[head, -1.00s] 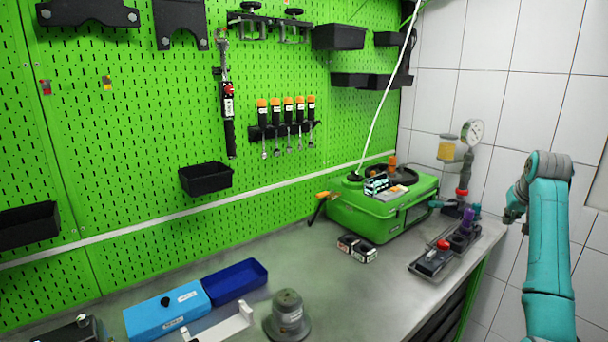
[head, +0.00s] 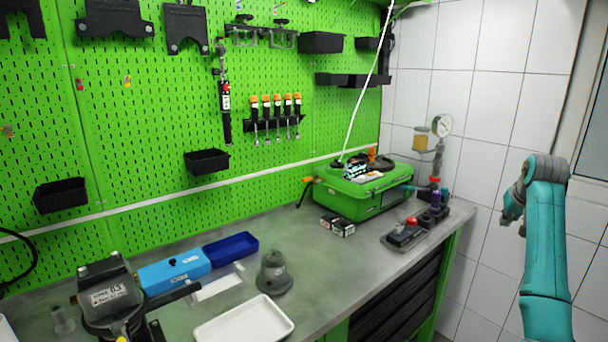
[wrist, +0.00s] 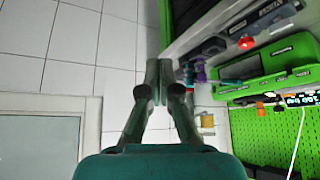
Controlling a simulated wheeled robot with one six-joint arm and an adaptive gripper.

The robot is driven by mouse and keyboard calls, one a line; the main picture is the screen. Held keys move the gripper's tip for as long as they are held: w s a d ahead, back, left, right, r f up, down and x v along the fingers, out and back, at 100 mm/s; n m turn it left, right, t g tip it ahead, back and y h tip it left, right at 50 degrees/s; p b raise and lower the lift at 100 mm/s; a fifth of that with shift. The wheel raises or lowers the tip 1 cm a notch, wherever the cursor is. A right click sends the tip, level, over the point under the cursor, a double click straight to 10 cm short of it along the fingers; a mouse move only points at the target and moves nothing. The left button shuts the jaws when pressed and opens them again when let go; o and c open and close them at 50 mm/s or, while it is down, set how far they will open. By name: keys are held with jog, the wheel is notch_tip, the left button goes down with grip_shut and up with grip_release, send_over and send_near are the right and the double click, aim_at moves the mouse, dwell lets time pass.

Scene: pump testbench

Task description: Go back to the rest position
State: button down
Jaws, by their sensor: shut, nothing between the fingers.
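My gripper shows in the wrist view (wrist: 158,75) with its two fingers together and nothing between them. It is in the air, with white wall tiles and the bench end behind it. In the head view my teal arm is raised at the right, off the end of the bench, and the gripper itself is mostly hidden behind the arm. The arm touches nothing that I can see.
The grey bench (head: 345,265) carries a green case (head: 365,195), a gauge assembly (head: 435,150), a white tray (head: 245,322), a grey round part (head: 273,273) and a blue box (head: 174,272). A green pegboard (head: 130,150) stands behind. Tiled wall (head: 490,110) lies beyond my arm.

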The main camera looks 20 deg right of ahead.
jog(key=w+a+f+t, duration=0.1)
jog(key=a+f, duration=0.4)
jog(key=f, duration=0.4)
jog(key=a+f+n, duration=0.1)
jog(key=a+f, duration=0.5)
jog(key=f, duration=0.3)
jog(key=w+a+f+t, duration=0.1)
jog(key=a+f, duration=0.4)
jog(key=f, duration=0.3)
jog(key=s+a+f+n+t, duration=0.1)
jog(key=s+a+f, duration=0.4)
jog(key=a+f, duration=0.3)
jog(key=s+a+f+n+t, duration=0.1)
jog(key=s+a+f, duration=0.55)
jog(key=a, duration=0.35)
jog(key=s+a+n+t+y, duration=0.1)
jog(key=s+a, duration=0.7)
jog(key=s, duration=0.3)
jog(key=s+a+n+t+y, duration=0.1)
jog(key=s+a+t, duration=0.1)
jog(key=s+a, duration=0.75)
jog(key=s+a+r+n+t+y, duration=0.1)
jog(key=s+a+r, duration=0.1)
jog(key=s+r, duration=0.6)
jog(key=s+a+r+n+t+y, duration=0.1)
jog(key=s+a+r, duration=0.2)
jog(key=s+r, duration=0.5)
jog(key=s, duration=0.4)
jog(key=c, duration=1.9)
grip_release()
